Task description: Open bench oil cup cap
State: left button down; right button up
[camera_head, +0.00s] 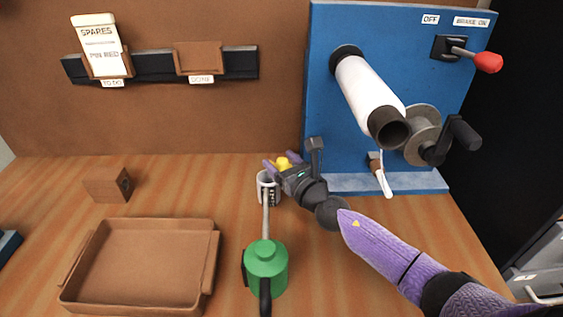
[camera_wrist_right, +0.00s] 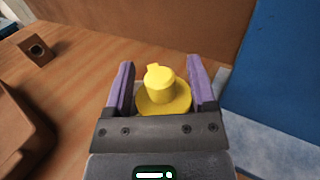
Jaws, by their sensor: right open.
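A yellow cap (camera_head: 283,163) with a raised knob shows just behind and right of a small white cup (camera_head: 268,186) with dark markings on the bench. My right gripper (camera_head: 283,161) reaches in from the right at the cap. In the right wrist view the yellow cap (camera_wrist_right: 158,90) lies between the two purple fingers of my right gripper (camera_wrist_right: 161,65), which are open with gaps on both sides. The gripper hides part of the cap and cup, so I cannot tell how the cap sits on the cup. My left gripper is not in view.
A green oil can (camera_head: 266,262) with a long spout stands in front of the cup. An empty brown tray (camera_head: 215,265) lies left. A blue panel (camera_head: 325,60) with a white roller (camera_head: 362,90) rises at the right. A brown block (camera_head: 105,186) sits back left.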

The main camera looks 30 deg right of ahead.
jog(key=shift+w, duration=0.1)
grip_shut()
dwell(1.4)
